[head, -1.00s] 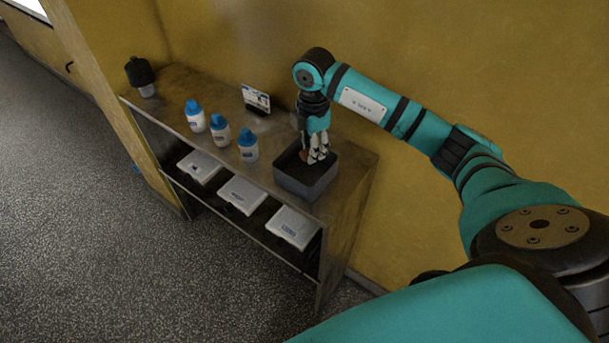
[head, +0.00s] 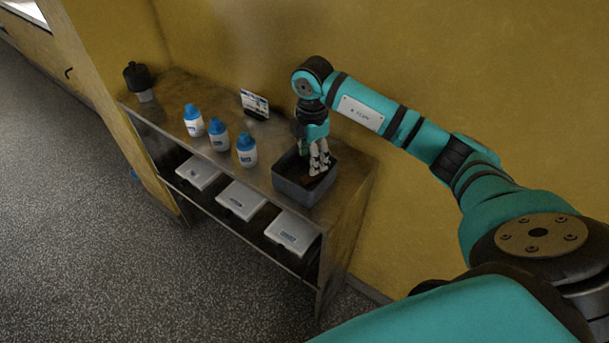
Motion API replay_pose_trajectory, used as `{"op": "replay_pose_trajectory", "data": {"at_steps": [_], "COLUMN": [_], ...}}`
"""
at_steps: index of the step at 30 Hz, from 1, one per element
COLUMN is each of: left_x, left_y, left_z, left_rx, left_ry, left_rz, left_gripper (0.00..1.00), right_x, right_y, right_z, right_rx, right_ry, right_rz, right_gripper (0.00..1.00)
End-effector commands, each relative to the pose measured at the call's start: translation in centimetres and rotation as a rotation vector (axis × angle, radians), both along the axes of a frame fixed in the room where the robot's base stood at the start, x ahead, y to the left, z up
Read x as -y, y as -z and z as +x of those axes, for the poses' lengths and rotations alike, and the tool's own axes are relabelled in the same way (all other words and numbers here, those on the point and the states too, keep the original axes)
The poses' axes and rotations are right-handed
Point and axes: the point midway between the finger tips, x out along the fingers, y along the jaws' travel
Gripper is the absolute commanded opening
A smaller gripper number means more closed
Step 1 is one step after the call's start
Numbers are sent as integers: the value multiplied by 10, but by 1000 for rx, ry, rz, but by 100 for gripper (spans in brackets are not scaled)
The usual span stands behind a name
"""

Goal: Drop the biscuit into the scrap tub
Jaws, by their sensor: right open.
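The scrap tub is an open dark grey box (head: 291,190) at the right end of the shelf unit's top. My right gripper (head: 318,173) points down into the tub's opening, with its fingers open. A small brown piece, which looks like the biscuit (head: 307,180), shows low inside the tub beside the fingertips. It is small and partly hidden, so I cannot tell whether it touches the fingers. My left gripper is not in view.
Several white bottles with blue caps (head: 219,135) stand left of the tub. A small display card (head: 255,104) stands behind them, and a dark-topped jar (head: 139,82) at the far left. White boxes (head: 241,199) sit on the lower shelf. A yellow wall rises behind.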

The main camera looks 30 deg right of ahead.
Motion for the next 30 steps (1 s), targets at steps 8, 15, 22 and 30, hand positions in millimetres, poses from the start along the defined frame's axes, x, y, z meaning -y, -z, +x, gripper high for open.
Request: {"op": "replay_pose_trajectory", "data": {"at_steps": [8, 15, 22, 30], "left_x": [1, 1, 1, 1], "left_y": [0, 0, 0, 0], "left_z": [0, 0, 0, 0], "left_rx": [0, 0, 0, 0], "left_ry": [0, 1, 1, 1], "left_rz": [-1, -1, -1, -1], "left_gripper": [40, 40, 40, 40], "right_x": [0, 0, 0, 0], "right_y": [-51, -97, -116, -116], "right_z": [2, 1, 0, 0], "right_rx": [7, 5, 2, 1], "right_ry": [0, 0, 1, 0], "right_rz": [1, 0, 0, 0], "right_gripper": [54, 54, 54, 54]}}
